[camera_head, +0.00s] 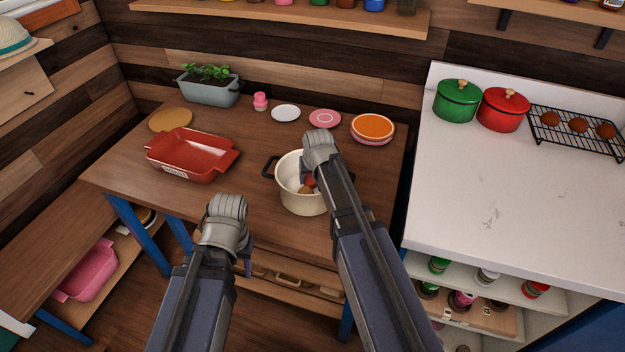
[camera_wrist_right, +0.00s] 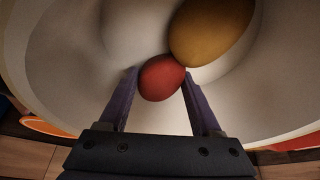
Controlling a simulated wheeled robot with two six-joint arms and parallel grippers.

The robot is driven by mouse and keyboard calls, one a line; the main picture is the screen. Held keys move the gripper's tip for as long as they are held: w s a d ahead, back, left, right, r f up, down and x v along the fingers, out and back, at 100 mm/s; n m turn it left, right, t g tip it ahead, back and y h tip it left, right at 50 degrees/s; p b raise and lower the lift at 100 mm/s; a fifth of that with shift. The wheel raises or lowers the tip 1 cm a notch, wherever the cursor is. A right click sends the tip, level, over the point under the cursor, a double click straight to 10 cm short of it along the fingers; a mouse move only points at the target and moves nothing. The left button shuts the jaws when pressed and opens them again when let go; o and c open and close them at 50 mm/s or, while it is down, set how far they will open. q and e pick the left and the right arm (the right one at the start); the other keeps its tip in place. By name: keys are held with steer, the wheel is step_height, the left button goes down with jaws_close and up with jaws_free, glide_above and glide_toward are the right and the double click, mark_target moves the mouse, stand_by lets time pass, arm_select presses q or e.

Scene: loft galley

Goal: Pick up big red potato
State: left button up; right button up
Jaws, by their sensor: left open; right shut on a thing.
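A cream pot (camera_head: 290,170) with dark handles stands on the wooden table. My right gripper (camera_head: 311,180) reaches down into it. In the right wrist view its two fingers (camera_wrist_right: 155,85) are shut on a red potato (camera_wrist_right: 162,78), inside the pot. A larger yellow-brown potato (camera_wrist_right: 212,30) lies right beside the red one. Pale rounded shapes behind them are hard to tell from the pot's inner wall. In the head view the wrist partly hides the pot's contents. My left gripper (camera_head: 245,262) is open and empty, low in front of the table's near edge.
A red baking dish (camera_head: 190,155) lies left of the pot. Plates (camera_head: 372,128), a pink cup (camera_head: 260,101) and a planter (camera_head: 210,90) line the back. On the white counter (camera_head: 500,190) are green (camera_head: 457,100) and red (camera_head: 502,108) pots and a rack (camera_head: 578,132) holding reddish-brown round things.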

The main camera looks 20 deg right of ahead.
mark_target(313, 175)
steer(key=shift+c, duration=1.2)
step_height(313, 175, up, 10)
steer(key=p, duration=1)
steer(key=shift+r, duration=0.15)
steer(key=shift+r+p, duration=1.1)
steer(key=shift+p, duration=0.2)
